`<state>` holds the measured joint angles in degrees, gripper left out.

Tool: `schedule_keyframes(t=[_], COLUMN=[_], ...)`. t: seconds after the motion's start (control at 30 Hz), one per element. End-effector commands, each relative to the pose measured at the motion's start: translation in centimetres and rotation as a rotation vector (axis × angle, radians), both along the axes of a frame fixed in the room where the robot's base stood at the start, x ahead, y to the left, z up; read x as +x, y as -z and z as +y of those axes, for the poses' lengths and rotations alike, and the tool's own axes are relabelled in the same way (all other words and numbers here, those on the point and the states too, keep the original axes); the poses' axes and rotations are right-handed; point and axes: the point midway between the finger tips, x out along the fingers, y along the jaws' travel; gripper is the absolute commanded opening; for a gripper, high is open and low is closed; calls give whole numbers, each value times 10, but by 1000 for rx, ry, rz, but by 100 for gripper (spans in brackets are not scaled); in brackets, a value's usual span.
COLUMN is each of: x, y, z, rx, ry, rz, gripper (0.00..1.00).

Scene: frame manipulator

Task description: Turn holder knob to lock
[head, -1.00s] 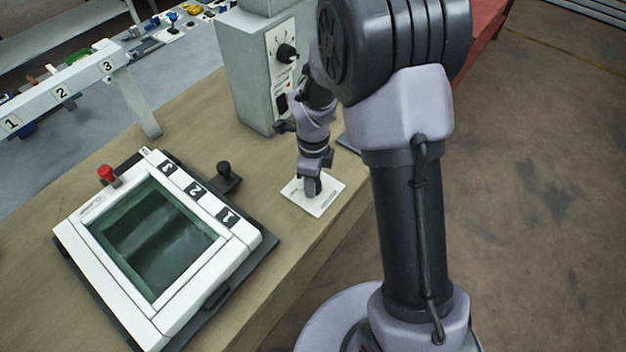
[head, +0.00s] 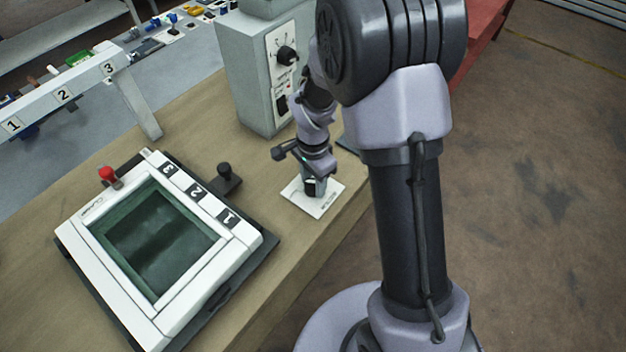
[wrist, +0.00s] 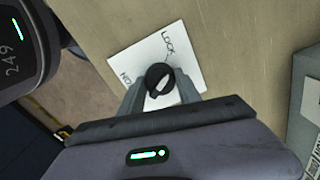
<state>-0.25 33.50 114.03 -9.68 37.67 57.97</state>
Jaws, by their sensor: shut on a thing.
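The holder knob (wrist: 158,77) is a round black knob with a white pointer mark, standing on a white plate (wrist: 182,50) lettered LOCK at its upper edge and with another, partly readable word at the left. My gripper (wrist: 161,92) is shut on the knob, with one finger on each side of it in the wrist view. The pointer slants, and I cannot tell which word it is turned to. In the head view my gripper (head: 313,187) points down at the plate (head: 325,207) near the table's edge, and hides most of the knob.
A grey control box (head: 250,75) with a black dial stands behind my gripper. A white framed box with a dark green window (head: 88,262) lies at the left, with a red button (head: 106,174) and a black knob (head: 225,169) beside it. Bare wooden table lies between.

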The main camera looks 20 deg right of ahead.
Motion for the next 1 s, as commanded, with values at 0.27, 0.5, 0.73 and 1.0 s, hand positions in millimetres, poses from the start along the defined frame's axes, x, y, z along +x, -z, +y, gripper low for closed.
schedule_keyframes(t=[0.27,0.5,0.73,1.0], x=[0,0,0,0], y=[-1,0,0,0], z=[0,0,0,0], rx=[0,0,0,0], ry=[-158,-229,-250,-251], rz=[-1,-1,-1,-1], gripper=[0,0,0,0])
